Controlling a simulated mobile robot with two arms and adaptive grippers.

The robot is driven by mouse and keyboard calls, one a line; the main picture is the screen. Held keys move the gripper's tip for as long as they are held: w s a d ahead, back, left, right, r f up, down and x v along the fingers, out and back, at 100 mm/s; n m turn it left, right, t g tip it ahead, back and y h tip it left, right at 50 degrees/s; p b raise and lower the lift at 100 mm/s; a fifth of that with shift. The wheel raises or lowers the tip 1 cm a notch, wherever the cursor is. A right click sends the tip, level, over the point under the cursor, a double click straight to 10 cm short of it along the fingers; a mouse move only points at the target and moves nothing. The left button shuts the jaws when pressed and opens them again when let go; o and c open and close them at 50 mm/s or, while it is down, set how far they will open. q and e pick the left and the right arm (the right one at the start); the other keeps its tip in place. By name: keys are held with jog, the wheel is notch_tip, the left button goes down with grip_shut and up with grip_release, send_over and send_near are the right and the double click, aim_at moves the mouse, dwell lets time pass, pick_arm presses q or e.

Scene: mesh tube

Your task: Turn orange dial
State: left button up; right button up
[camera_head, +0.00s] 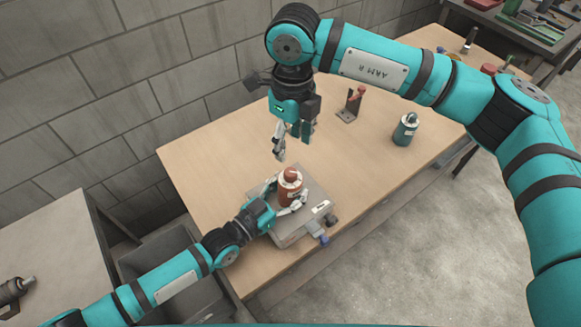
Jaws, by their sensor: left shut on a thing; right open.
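An orange-red cylinder (291,196) with a pale band stands upright on a grey plate fixture (318,190) on the wooden table. A rounded orange-red knob (291,174) tops it; I take this as the orange dial. My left gripper (281,197) comes from the lower left, with its fingers on either side of the cylinder, shut on its body and partly covering it. My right gripper (285,145) hangs above and slightly left of the knob, fingers pointing down, open and empty, apart from the knob.
A dark bracket with an orange part (354,102) and a teal canister (405,130) stand farther back on the wooden table (205,165). A blue knob (323,238) sits at the fixture's front edge. A grey bin (175,262) is at lower left. The table's left part is clear.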

aim_at(290, 171)
notch_tip(290, 171, down, 9)
jog(key=shift+f, duration=0.2)
jog(key=shift+c, duration=0.2)
grip_shut()
jog(key=shift+n, duration=0.4)
jog(key=shift+o, duration=0.2)
grip_release()
notch_tip(290, 171, up, 12)
dwell(0.4)
pick_arm(q)
jog(key=o, duration=1.4)
